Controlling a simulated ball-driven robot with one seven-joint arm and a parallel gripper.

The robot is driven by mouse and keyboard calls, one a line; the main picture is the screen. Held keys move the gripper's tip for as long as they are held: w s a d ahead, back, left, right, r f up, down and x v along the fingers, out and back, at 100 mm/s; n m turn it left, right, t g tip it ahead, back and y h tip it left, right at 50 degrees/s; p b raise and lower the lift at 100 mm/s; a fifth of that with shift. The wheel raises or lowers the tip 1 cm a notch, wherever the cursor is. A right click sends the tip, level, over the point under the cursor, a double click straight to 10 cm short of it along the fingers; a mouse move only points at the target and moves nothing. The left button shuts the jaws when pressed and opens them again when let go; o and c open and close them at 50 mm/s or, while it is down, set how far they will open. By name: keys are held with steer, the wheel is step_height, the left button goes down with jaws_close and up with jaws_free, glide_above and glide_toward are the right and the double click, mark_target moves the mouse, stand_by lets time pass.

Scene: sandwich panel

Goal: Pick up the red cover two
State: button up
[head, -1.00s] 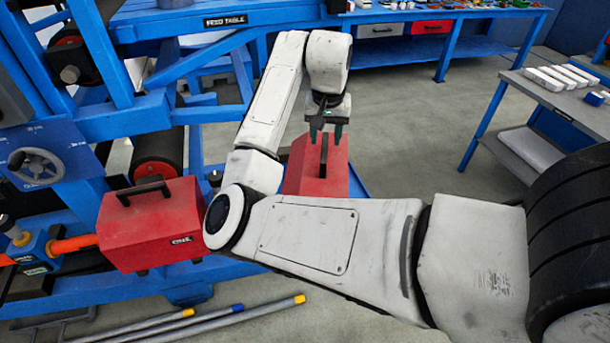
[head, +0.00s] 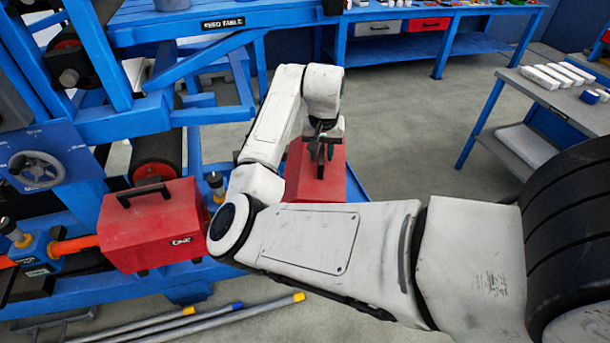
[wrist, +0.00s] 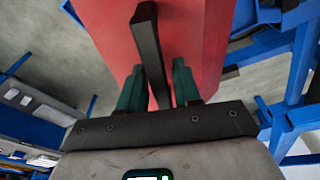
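A red cover (head: 325,184) with a black handle stands at the middle of the head view, partly hidden behind my arm. My gripper (head: 322,153) is at its top, pointing down at the handle. In the wrist view the black handle (wrist: 146,35) runs between the two green fingers of my gripper (wrist: 157,68), with a small gap visible on each side. The gripper looks open around the handle, and the red surface (wrist: 200,40) lies beyond it. A second red cover (head: 155,228) with a black handle stands at the left, apart from the gripper.
Blue machine framework (head: 110,120) stands at the left and behind the covers. A grey side table (head: 550,95) with white blocks is at the right. A blue workbench (head: 450,67) stands at the back. Several rods (head: 205,322) lie at the front. The floor between is clear.

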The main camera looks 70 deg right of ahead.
jaws_close()
steer(key=shift+r, duration=0.1)
stand_by(1.0)
